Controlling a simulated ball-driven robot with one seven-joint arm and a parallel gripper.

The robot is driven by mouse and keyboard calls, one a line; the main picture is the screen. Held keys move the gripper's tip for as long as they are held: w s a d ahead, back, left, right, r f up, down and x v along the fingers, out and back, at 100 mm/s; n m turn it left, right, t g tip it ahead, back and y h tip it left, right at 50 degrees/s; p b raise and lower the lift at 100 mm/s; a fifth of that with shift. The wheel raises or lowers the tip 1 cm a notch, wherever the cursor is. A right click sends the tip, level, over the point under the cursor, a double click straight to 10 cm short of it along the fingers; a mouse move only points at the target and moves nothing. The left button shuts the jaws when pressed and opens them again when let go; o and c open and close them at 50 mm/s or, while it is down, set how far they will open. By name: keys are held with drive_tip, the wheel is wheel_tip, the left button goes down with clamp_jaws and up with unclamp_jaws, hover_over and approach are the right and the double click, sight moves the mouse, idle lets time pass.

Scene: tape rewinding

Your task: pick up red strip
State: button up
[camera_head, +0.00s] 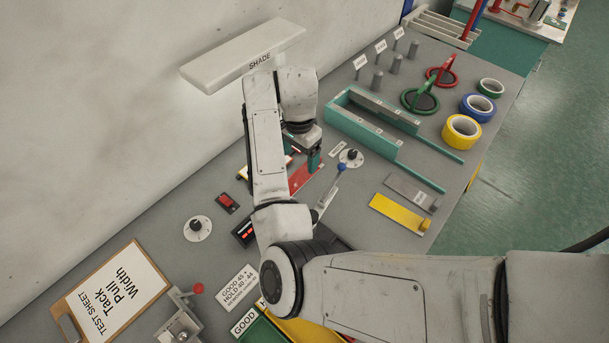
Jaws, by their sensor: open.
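A flat red strip (304,180) lies on the grey bench near the middle of the view, partly covered by my arm. My gripper (305,160) points down at the strip's far end. I cannot tell whether the fingers touch the strip.
Right of the strip are a round dial (351,158), a teal rail frame (350,128) and a yellow strip (398,213). Tape rolls (462,132) stand at the far right. A clipboard (112,290) lies at front left. A SHADE panel (225,62) overhangs the back.

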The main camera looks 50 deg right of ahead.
sight(300, 178)
drive_tip(key=shift+a+f+b, duration=0.2)
drive_tip(key=shift+f+b, duration=2.75)
drive_tip(key=shift+f, duration=0.4)
drive_tip(key=shift+r, duration=0.1)
drive_tip(key=shift+s, duration=0.1)
drive_tip(key=c, duration=1.2)
